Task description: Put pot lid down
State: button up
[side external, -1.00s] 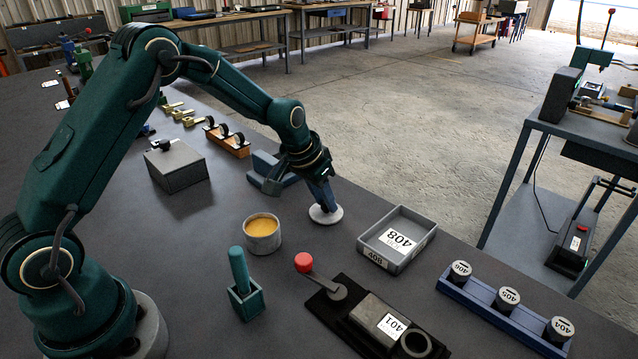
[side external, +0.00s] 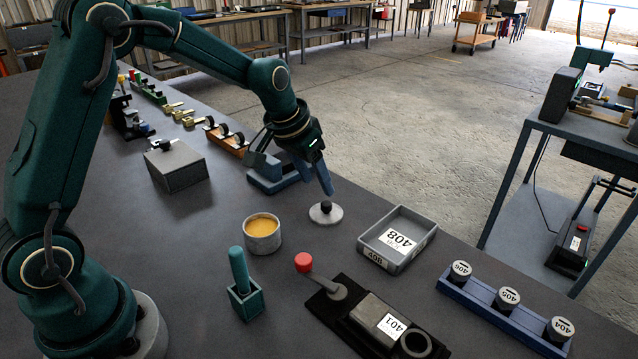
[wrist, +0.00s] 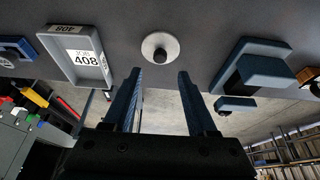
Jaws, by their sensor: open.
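The pot lid (side external: 326,214) is a pale round disc with a black knob. It lies flat on the dark bench, and it also shows in the wrist view (wrist: 160,47). My gripper (side external: 318,178) is above the lid, apart from the knob. In the wrist view my gripper (wrist: 160,78) has its two blue fingers spread, with nothing between them. The open pot (side external: 262,234) stands to the left of the lid, with yellow-orange contents showing.
A grey tray (side external: 397,240) marked 408 sits right of the lid. A blue stand (side external: 277,174) is close behind my gripper. A red-knobbed lever fixture (side external: 375,318), a green holder (side external: 246,299) and a blue rack (side external: 505,312) stand nearer the front.

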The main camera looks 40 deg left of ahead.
jog(key=s+d+r, duration=0.3)
jog(key=s+r, duration=0.7)
jog(key=s, duration=0.2)
jog(key=s+d+f+t, duration=0.1)
jog(key=s+f, duration=0.1)
jog(key=s, duration=0.9)
